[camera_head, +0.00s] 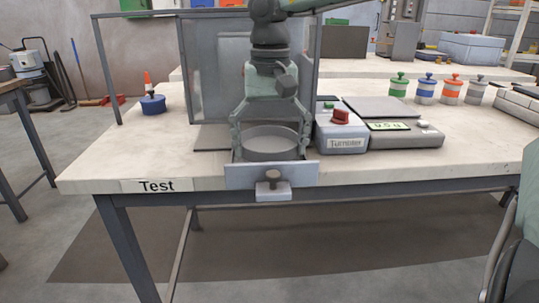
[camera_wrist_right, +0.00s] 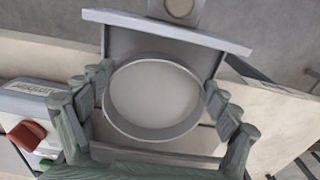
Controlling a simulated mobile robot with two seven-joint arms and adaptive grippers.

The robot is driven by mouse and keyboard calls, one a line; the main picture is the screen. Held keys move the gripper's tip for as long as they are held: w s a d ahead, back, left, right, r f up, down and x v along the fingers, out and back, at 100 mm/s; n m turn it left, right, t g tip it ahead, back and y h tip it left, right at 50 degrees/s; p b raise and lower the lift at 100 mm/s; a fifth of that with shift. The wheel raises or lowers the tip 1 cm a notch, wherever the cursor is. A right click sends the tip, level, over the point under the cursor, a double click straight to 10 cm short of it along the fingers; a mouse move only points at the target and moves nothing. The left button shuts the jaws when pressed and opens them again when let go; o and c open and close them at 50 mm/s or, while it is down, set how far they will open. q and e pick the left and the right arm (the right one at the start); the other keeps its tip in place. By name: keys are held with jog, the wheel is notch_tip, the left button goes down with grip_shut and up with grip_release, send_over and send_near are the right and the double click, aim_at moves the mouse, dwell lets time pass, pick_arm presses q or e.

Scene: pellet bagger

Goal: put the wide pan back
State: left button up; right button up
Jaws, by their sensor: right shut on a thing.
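The wide pan (camera_head: 270,146) is a round, shallow grey dish with a raised rim. My right gripper (camera_head: 268,138) points down over it, its fingers spread to opposite sides of the rim and shut on it. In the right wrist view the pan (camera_wrist_right: 154,98) looks level and empty between the finger pads. It sits over or in an open grey drawer with a front plate (camera_head: 240,177) and a knob (camera_head: 272,180) at the bench's front edge. I cannot tell whether the pan touches the drawer floor. My left gripper is not in view.
A tumbler box (camera_head: 341,133) with a red knob stands just right of the pan. A scale with a green display (camera_head: 390,126) is beside it. A clear framed guard (camera_head: 222,75) stands behind. Several coloured jars (camera_head: 425,90) stand farther right. The bench's left front is clear.

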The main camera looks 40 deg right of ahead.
notch_tip(320, 180, down, 2)
jog(key=shift+f, duration=0.1)
jog(key=o, duration=0.9)
notch_tip(320, 180, up, 12)
jog(key=shift+r, duration=0.1)
